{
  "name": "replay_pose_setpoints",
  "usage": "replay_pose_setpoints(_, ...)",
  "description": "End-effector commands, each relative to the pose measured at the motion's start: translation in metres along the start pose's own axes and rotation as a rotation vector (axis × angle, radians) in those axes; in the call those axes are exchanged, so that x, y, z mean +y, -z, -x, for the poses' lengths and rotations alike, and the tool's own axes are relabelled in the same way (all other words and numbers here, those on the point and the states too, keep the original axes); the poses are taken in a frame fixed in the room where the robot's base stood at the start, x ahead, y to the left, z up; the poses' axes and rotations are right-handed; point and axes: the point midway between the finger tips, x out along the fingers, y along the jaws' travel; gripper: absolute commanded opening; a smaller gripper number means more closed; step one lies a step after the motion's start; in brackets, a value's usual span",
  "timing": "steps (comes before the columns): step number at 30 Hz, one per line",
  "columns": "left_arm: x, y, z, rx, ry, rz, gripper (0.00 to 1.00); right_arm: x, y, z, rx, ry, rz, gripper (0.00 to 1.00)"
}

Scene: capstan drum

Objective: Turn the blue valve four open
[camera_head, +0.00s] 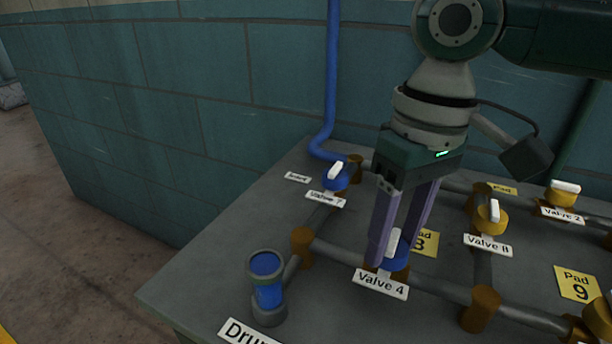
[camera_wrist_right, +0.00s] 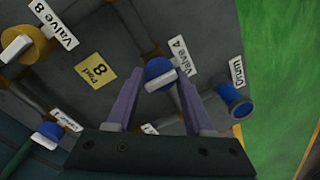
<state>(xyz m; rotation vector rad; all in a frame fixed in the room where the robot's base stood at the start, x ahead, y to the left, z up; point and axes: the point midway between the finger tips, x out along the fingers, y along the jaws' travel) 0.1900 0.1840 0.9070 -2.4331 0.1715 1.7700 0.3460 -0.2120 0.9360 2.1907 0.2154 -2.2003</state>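Blue valve four (camera_head: 399,254), with a white handle, sits on the pipework behind its "Valve 4" label (camera_head: 381,283). It also shows in the right wrist view (camera_wrist_right: 159,70), just ahead of the fingertips. My right gripper (camera_head: 393,256) points down at this valve with its purple fingers apart. In the wrist view the right gripper's fingertips (camera_wrist_right: 158,80) lie on either side of the valve, with the handle across the gap. I cannot tell whether either finger touches the handle. In the head view a finger partly covers the valve. My left gripper is not in view.
Another blue valve (camera_head: 335,178) stands further back, by a blue pipe (camera_head: 332,75). A blue drum sight glass (camera_head: 267,282) stands at the left front. Yellow valves (camera_head: 489,217) and (camera_head: 562,194) are to the right. A teal wall (camera_head: 200,90) stands behind the table.

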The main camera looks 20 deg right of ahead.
Motion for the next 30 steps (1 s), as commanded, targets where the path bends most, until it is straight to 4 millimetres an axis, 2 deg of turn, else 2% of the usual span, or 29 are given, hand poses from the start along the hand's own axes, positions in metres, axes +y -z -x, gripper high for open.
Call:
replay_pose_setpoints(2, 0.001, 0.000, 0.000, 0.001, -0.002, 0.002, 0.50, 0.001, 0.000, 0.000, 0.000, -0.001, -0.001, 0.38)
replay_pose_setpoints(12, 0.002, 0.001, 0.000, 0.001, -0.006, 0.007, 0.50, 0.001, 0.000, 0.000, 0.000, -0.002, -0.001, 0.00)
replay_pose_setpoints(20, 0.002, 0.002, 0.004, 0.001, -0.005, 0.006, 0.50, 0.001, 0.000, 0.002, -0.002, -0.001, 0.018, 0.00)
replay_pose_setpoints(30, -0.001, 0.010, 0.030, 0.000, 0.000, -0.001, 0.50, -0.001, 0.000, 0.005, -0.019, 0.001, 0.196, 0.00)
